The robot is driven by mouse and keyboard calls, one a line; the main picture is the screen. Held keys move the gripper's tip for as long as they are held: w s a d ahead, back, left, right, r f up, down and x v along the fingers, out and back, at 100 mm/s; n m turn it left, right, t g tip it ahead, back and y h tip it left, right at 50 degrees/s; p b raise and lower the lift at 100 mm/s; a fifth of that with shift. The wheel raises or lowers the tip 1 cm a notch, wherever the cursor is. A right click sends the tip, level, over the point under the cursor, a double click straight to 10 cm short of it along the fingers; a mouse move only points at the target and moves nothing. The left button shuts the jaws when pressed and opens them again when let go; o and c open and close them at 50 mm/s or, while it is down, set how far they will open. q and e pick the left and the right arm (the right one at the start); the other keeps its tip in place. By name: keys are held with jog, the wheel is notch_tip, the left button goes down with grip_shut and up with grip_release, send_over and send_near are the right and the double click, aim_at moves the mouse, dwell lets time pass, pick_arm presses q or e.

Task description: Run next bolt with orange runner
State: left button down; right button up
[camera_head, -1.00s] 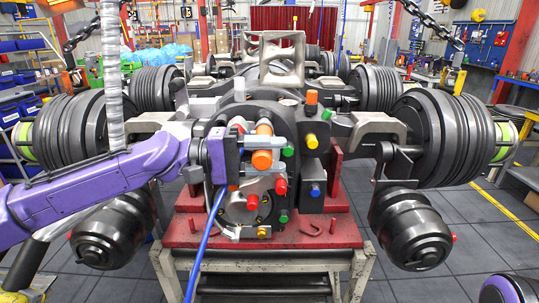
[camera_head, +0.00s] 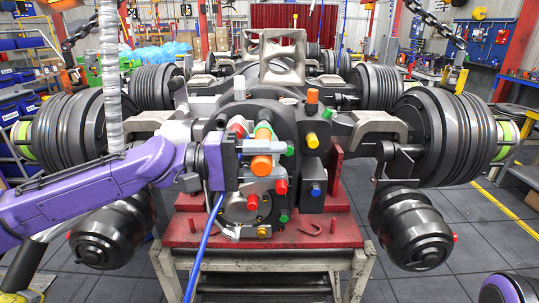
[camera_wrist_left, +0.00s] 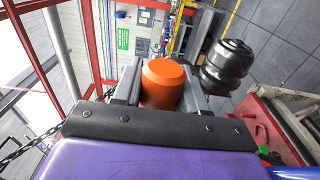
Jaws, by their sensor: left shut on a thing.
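My left gripper (camera_head: 260,163) is at the front of the dark axle hub (camera_head: 245,113), shut on the orange runner (camera_head: 261,165). In the left wrist view the orange runner (camera_wrist_left: 162,84) sits between the two grey fingers. More orange shows just above the upper finger in the head view; I cannot tell whether it is the same piece. Coloured ends stand around the hub: red (camera_head: 280,187), green (camera_head: 284,216), yellow (camera_head: 262,231) and blue (camera_head: 316,190). The gripper hides part of the hub, and whether the runner touches a bolt cannot be told. My right gripper is not in view.
A red stand plate (camera_head: 345,232) carries the hub on a metal table. Black ribbed air springs (camera_head: 412,230) hang at both sides, and large wheel drums (camera_head: 440,137) flank the axle. A blue hose (camera_head: 203,253) runs down from near the gripper. Chains (camera_head: 436,27) hang above.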

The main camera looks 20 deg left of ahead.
pick_arm(q)
jog(key=s, duration=0.2)
jog(key=s+d+p, duration=0.1)
jog(key=s, duration=0.1)
jog(key=shift+s+d+r, duration=0.15)
jog(key=shift+s+d, duration=0.05)
jog(key=shift+s, duration=0.2)
jog(key=shift+r, duration=0.1)
